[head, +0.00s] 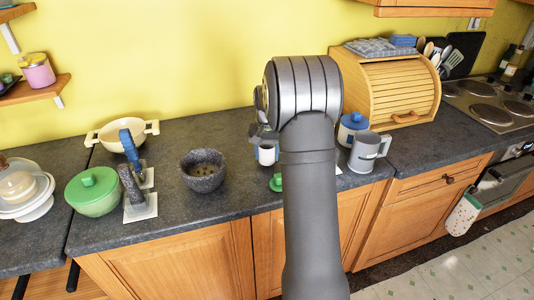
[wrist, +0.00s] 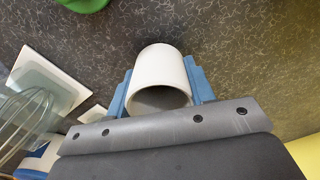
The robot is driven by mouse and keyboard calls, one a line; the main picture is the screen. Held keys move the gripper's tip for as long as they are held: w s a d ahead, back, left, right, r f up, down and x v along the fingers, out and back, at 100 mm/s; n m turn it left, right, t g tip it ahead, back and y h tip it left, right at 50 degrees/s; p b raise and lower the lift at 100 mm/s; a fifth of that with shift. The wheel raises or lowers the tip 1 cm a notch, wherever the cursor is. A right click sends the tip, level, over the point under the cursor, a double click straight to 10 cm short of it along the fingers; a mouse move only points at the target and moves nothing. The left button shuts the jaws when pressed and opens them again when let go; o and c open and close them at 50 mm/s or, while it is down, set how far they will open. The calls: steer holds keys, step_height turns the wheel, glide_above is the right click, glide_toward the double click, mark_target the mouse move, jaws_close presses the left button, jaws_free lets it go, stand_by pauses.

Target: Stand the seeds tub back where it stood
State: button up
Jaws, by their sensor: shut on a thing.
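My gripper (head: 262,137) is shut on a white tub (head: 267,155) over the middle of the dark counter (head: 225,205). In the wrist view the white tub (wrist: 160,62) sits between the two blue fingers of my gripper (wrist: 158,82), with a dark hollow end facing the camera. I see no label on it, so I cannot confirm that it is the seeds tub. My arm hides part of it in the head view. I cannot tell whether it touches the counter.
A green item (head: 276,184) lies in front of the tub. A blue-lidded pot (head: 352,128) and grey mug (head: 367,152) stand to the right. A stone mortar (head: 203,170) stands to the left, with the green-lidded bowl (head: 94,192) farther left. A bread bin (head: 390,85) stands behind.

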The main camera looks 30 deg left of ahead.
steer(key=shift+f, duration=0.65)
stand_by(0.8)
steer(key=o, duration=1.3)
steer(key=shift+r, duration=4.05)
step_height(320, 180, up, 17)
steer(key=shift+r, duration=0.2)
steer(key=shift+f, duration=0.1)
